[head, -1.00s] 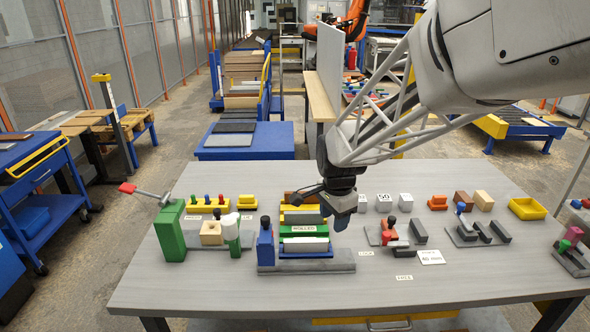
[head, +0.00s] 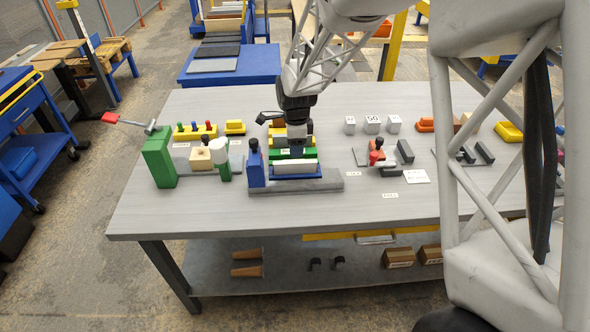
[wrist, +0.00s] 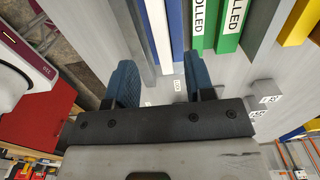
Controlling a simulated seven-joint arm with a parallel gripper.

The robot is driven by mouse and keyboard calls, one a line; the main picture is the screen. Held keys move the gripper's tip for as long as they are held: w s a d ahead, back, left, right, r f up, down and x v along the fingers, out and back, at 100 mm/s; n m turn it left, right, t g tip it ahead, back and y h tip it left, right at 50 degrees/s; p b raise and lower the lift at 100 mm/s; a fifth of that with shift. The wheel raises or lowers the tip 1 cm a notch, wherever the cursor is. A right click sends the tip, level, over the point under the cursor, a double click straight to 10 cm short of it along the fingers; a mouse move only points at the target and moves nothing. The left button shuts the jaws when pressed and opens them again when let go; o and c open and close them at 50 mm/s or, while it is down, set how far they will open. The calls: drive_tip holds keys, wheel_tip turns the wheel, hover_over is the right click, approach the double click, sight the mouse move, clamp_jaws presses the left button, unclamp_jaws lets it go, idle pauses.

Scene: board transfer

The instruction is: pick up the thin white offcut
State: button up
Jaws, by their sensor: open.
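The thin white offcut (head: 296,166) lies lengthwise across the blue-based holder on the table, in front of a green block. In the wrist view a long white bar (wrist: 157,30) runs up between my two fingers, beside a blue strip (wrist: 175,30); I take it to be the same offcut. My gripper (wrist: 159,75) is open, one blue pad on each side of the bar's line, with nothing clamped. In the head view my gripper (head: 297,143) is just above and behind the offcut, largely hidden by my wrist. I cannot tell the remaining height.
Green bars labelled ROLLED (wrist: 232,25) stand close to the right finger. A grey plate (head: 325,183) with a blue upright block (head: 255,168) is in front. A green block (head: 158,157) with a red-tipped lever stands left. The front table strip is clear.

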sight(295, 162)
drive_tip(key=shift+f, duration=1.3)
drive_tip(key=shift+f, duration=0.15)
drive_tip(key=shift+a+f, duration=0.15)
drive_tip(key=shift+f, duration=2.3)
clamp_jaws()
drive_tip(key=shift+r, duration=0.15)
